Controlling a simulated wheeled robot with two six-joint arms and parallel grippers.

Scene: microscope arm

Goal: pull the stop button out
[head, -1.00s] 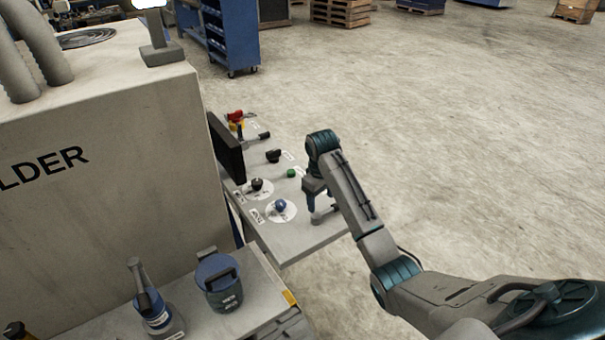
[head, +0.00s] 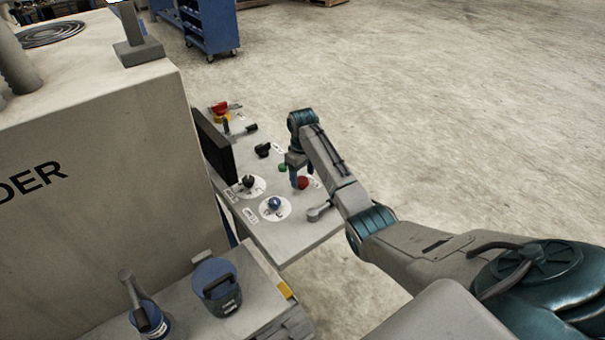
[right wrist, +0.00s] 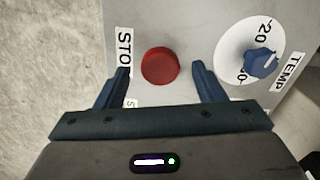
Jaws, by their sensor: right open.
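The stop button is a round red knob (right wrist: 160,66) beside a partly covered "STO…" label on the grey panel in the right wrist view. It also shows in the head view as a small red disc (head: 303,182) near the panel's right edge. My right gripper (right wrist: 160,74) is open, with one finger on each side of the button in the picture; I cannot tell whether either touches it. In the head view the right gripper (head: 297,178) points down at the panel by the button and partly covers it. My left gripper is not in view.
The panel (head: 300,235) carries a blue TEMP knob (head: 274,203), a black knob (head: 248,182), a green button (head: 282,168), a grey lever (head: 318,212) and a red-and-yellow switch (head: 221,111). A dark screen (head: 215,147) stands at its left. Floor right of the panel is clear.

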